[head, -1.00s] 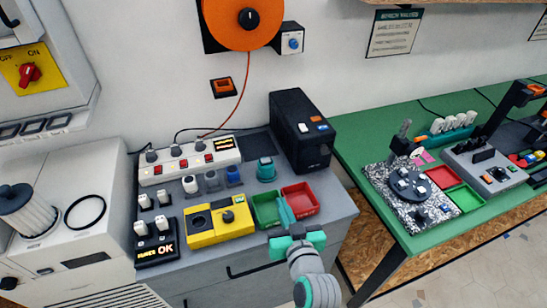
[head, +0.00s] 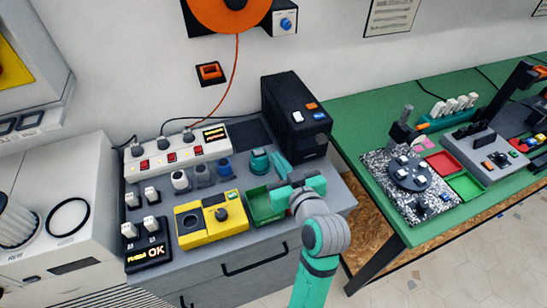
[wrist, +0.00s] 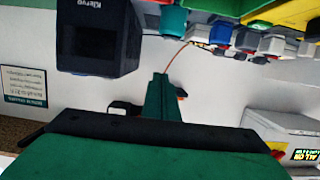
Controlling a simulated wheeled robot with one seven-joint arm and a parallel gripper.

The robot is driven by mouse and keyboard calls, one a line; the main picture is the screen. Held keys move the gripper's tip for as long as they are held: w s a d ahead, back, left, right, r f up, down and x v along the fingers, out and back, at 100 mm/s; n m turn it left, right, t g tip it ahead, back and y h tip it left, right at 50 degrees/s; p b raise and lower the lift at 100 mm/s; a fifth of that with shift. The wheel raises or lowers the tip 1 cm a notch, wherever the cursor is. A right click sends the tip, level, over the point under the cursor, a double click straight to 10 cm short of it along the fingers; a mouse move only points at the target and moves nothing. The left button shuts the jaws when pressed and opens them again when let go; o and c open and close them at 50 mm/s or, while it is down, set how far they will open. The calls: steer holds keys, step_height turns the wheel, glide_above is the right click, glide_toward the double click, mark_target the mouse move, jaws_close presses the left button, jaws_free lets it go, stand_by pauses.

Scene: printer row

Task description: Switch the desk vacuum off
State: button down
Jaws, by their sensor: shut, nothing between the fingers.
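A black box-shaped device (head: 288,110) stands at the back right of the grey bench; I take it to be the desk vacuum, but I cannot be sure. It has an orange button (head: 311,106) and a blue button (head: 319,116) on top. In the wrist view the black device (wrist: 98,40) is at the upper left, with a "Klervo" label. My gripper (head: 280,165) is teal, shut and empty, in front of the device's lower left and apart from its buttons. In the wrist view the fingers (wrist: 160,95) are together. I cannot tell the switch's state.
A white power strip (head: 177,152) with red switches, several small bottles, a yellow box (head: 210,222) and a green tray (head: 265,205) lie left of my gripper. A green table (head: 370,112) stands to the right.

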steer(key=w+a+f, duration=0.1)
steer(key=w, duration=0.1)
steer(key=w+f, duration=0.2)
steer(key=w, duration=0.1)
steer(key=w+a+f, duration=0.1)
steer(key=w+f, duration=0.1)
steer(key=w, duration=0.1)
steer(key=shift+w+a+f, duration=0.2)
steer(key=shift+a, duration=0.15)
steer(key=shift+f, duration=0.4)
steer(key=shift+f+m, duration=0.25)
steer(key=shift+m, duration=0.05)
steer(key=s+d+r, duration=0.4)
steer(key=s+r, duration=0.2)
steer(key=s, duration=0.3)
steer(key=shift+r, duration=0.35)
steer(key=shift+d, duration=0.1)
